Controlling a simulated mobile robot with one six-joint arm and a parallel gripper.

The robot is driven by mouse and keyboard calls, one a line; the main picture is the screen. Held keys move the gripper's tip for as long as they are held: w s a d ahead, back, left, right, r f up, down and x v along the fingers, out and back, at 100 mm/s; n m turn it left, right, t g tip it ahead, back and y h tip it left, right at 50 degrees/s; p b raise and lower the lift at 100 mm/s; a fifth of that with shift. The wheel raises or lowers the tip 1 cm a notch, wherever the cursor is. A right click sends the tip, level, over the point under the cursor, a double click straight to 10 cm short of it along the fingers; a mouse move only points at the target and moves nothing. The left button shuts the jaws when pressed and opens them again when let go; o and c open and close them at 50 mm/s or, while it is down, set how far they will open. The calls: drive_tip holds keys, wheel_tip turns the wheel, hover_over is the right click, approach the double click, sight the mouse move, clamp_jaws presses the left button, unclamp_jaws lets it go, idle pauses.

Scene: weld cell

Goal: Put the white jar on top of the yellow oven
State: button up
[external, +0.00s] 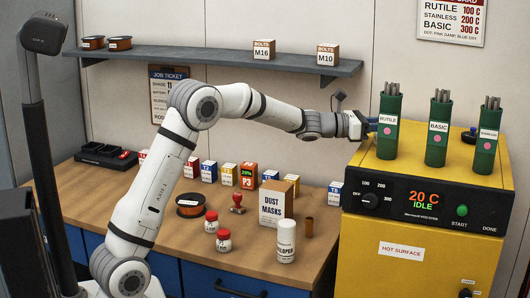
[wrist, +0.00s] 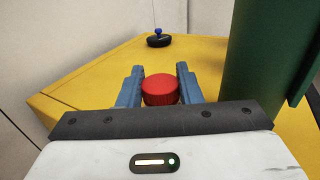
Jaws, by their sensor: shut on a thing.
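My gripper (external: 372,128) is over the left edge of the yellow oven (external: 400,220), left of the green RUTILE holder. In the wrist view, my gripper's blue fingers (wrist: 160,72) are shut on a jar with a red lid (wrist: 160,90). The jar's body is hidden below the lid, so its colour does not show. I cannot tell whether it touches the oven top (wrist: 85,80). The held jar cannot be made out in the external view. Two white jars with red lids stand on the bench, one behind (external: 211,222) and one in front (external: 223,241).
The green RUTILE holder (external: 389,130) stands close right of my gripper, also in the wrist view (wrist: 262,60). BASIC (external: 438,130) and another green holder (external: 486,140) stand further right. A blue-knobbed black item (wrist: 158,39) sits at the oven's far edge. A shelf (external: 210,58) hangs behind.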

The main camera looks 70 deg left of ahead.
drive_tip(key=o, duration=1.1)
drive_tip(key=shift+r, duration=0.15)
drive_tip(key=b+v, duration=0.2)
drive_tip(key=v, duration=1)
drive_tip(key=shift+b, duration=0.35)
